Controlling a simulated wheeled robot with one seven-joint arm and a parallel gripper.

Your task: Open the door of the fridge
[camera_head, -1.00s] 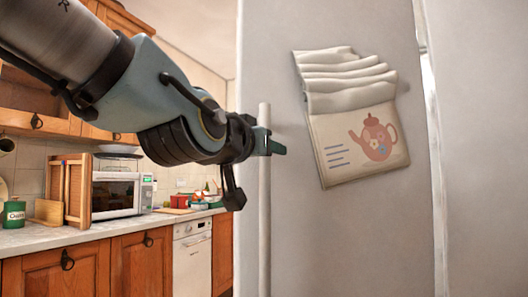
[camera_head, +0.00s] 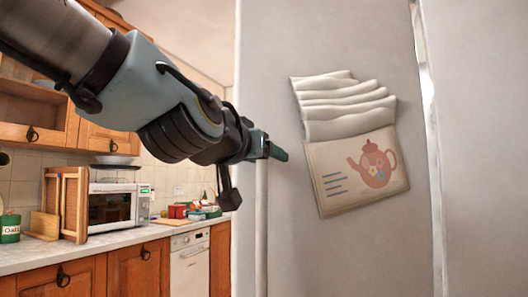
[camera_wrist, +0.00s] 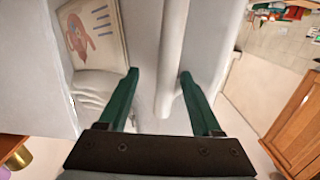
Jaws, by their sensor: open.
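The fridge door (camera_head: 340,250) is a tall pale grey panel and appears shut. Its vertical bar handle (camera_head: 262,225) runs along the left edge, and its upper end is hidden behind my gripper (camera_head: 274,150). My gripper is open at the top part of the handle. In the wrist view, the handle (camera_wrist: 173,60) passes between the two green fingers of my gripper (camera_wrist: 158,74), nearer the right finger. I cannot tell whether either finger touches it.
A cloth with a teapot print (camera_head: 360,175) hangs on the fridge. Left of the fridge are a counter (camera_head: 100,243) with a microwave (camera_head: 118,205), a white dishwasher (camera_head: 189,265) and wooden cabinets (camera_head: 62,278). A vertical seam (camera_head: 430,120) runs right of the cloth.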

